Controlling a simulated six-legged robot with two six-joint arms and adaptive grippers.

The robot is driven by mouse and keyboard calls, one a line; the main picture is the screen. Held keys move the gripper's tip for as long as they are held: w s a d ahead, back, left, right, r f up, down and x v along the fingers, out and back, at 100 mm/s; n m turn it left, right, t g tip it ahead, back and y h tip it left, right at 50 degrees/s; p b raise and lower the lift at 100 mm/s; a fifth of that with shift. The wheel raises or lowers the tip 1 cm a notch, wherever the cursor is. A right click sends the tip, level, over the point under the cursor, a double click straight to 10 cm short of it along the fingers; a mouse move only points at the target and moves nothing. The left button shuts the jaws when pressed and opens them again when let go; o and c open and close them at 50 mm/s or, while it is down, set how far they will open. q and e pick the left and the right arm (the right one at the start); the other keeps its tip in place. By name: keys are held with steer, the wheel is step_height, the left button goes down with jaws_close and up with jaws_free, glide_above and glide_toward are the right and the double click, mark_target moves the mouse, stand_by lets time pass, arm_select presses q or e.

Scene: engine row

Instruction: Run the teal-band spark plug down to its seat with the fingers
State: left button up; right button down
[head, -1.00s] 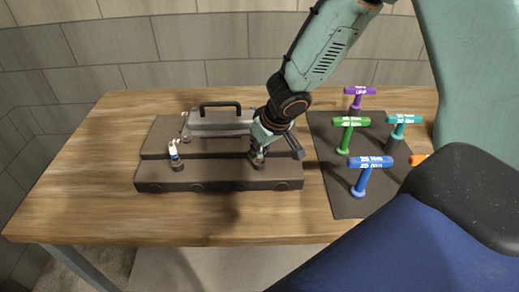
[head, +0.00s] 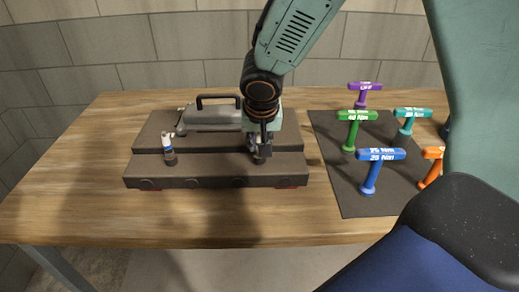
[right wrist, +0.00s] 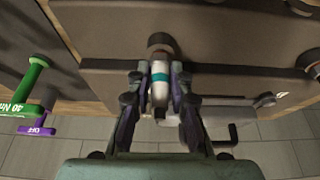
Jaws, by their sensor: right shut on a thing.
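The teal-band spark plug (right wrist: 159,78), white with a teal ring, stands between the fingers of my right gripper (right wrist: 156,92) in the right wrist view. My right gripper (head: 262,149) is shut on it, over the front step of the dark engine block (head: 210,169) toward its right end. A round dark well (right wrist: 161,42) lies at the plug's far end; how deep the plug sits is hidden. In the head view the fingers cover most of the plug. My left gripper is not in view.
A second white plug with a blue band (head: 168,149) stands at the block's left. A grey cover with a black handle (head: 217,102) lies behind. Several T-handle wrenches, including blue (head: 380,155) and green (head: 355,116), stand on a dark mat (head: 340,188) at right. The table's front is clear.

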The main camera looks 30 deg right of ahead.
steer(key=m+h+b, duration=0.1)
steer(key=m, duration=0.2)
steer(key=m+g+b, duration=0.1)
steer(key=m+b, duration=0.1)
steer(key=m, duration=0.1)
steer(key=shift+w+f+g+h, duration=0.1)
steer(key=shift+w+g+h, duration=0.1)
steer(key=shift+g+h, duration=0.15)
steer(key=shift+m+b, duration=0.5)
steer(key=shift+m, duration=0.4)
steer(key=shift+s+m+g, duration=0.1)
steer(key=shift+m+g, duration=0.45)
steer(key=shift+m, duration=0.35)
steer(key=c, duration=1.1)
jaws_free()
steer(key=shift+c, duration=0.2)
steer(key=shift+h, duration=0.25)
